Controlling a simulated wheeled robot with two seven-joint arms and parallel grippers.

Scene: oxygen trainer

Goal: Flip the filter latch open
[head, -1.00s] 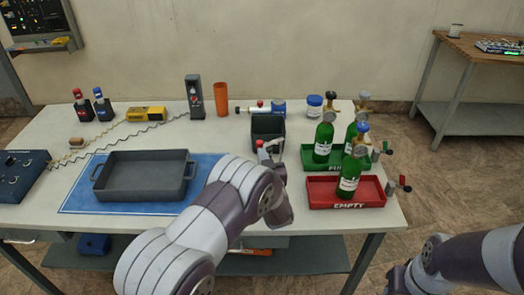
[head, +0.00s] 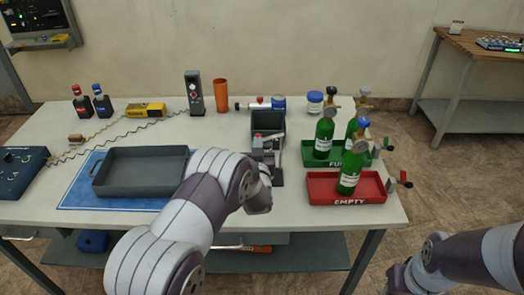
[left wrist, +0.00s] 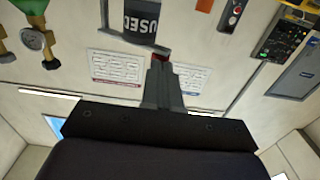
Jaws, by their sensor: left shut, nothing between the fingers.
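In the left wrist view my left gripper (left wrist: 162,66) is shut and empty. A small red piece (left wrist: 161,56) shows right at its fingertips; I cannot tell whether they touch. My right gripper (head: 396,281) is low at the bottom right, its jaws unclear.
A dark bin (head: 267,119) stands just behind the filter unit; its "USED" label shows in the left wrist view (left wrist: 140,25). Green bottles with gauges stand by the green tray (head: 347,162) and red tray (head: 372,187) to the right. A grey tray (head: 140,180) lies on the blue mat (head: 75,200).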

